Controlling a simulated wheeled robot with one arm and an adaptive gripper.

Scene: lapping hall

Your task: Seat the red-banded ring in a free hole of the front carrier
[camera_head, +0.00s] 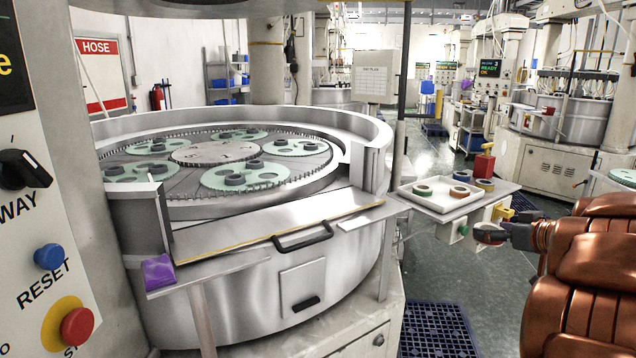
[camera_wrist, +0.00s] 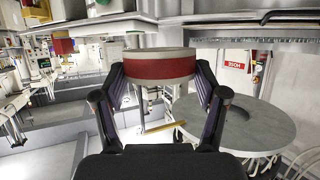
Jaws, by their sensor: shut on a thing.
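The red-banded ring (camera_wrist: 160,67) is held in my gripper (camera_wrist: 160,72), its broad red band facing the wrist camera between pale edges. The two fingers close on its left and right sides. In the head view my gripper (camera_head: 488,234) is at the right, beside the tray stand and well away from the machine; the ring is hard to make out there. The front carrier (camera_head: 268,178) is a pale green toothed disc on the lapping plate nearest the machine's front. Dark rings sit on it at its left and upper edge; its free holes are too small to tell.
A white tray (camera_head: 432,205) holds several rings, including a green-banded one (camera_head: 422,191). A red and yellow object (camera_head: 484,162) stands behind it. The machine's raised rim (camera_head: 378,135), front ledge (camera_head: 215,240) and black handle (camera_head: 303,240) border the plate. A purple cloth (camera_head: 158,272) lies front left.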

